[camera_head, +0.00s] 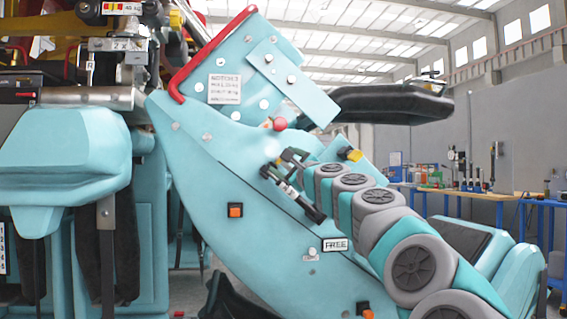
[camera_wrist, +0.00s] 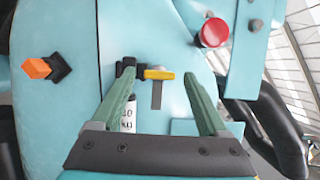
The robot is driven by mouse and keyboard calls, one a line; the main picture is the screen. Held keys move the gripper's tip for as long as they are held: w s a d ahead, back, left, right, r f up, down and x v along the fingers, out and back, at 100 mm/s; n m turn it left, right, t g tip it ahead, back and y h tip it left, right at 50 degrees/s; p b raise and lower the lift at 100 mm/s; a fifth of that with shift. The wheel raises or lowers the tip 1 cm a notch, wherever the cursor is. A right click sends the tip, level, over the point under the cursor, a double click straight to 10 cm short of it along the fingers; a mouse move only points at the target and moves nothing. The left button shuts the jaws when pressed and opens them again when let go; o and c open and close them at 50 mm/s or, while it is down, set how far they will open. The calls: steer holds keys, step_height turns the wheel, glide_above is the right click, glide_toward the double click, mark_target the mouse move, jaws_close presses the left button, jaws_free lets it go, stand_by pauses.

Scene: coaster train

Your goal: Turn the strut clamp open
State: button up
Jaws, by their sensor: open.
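The strut clamp shows in the wrist view as a small yellow lever (camera_wrist: 160,74) on a black fitting (camera_wrist: 126,68), with a grey bar behind it. The lever lies crosswise in the picture, between the fingertips of my gripper (camera_wrist: 160,77). The green fingers are open on either side of it; I cannot tell whether they touch the fitting. In the head view my gripper (camera_head: 284,162) is at the teal panel, beside a black strut (camera_head: 309,210) with a white label. The lever itself cannot be made out there.
A red knob (camera_wrist: 213,32) is close to the right finger, and an orange knob (camera_wrist: 37,68) is at the left. A black padded bar (camera_head: 395,103) juts out above my arm. A "FREE" plate (camera_head: 336,244) is on the panel. A blue workbench (camera_head: 460,193) stands behind, at right.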

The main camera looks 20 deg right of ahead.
steer(key=b+v, duration=0.1)
steer(key=v, duration=0.6)
stand_by(0.4)
steer(key=shift+a, duration=0.1)
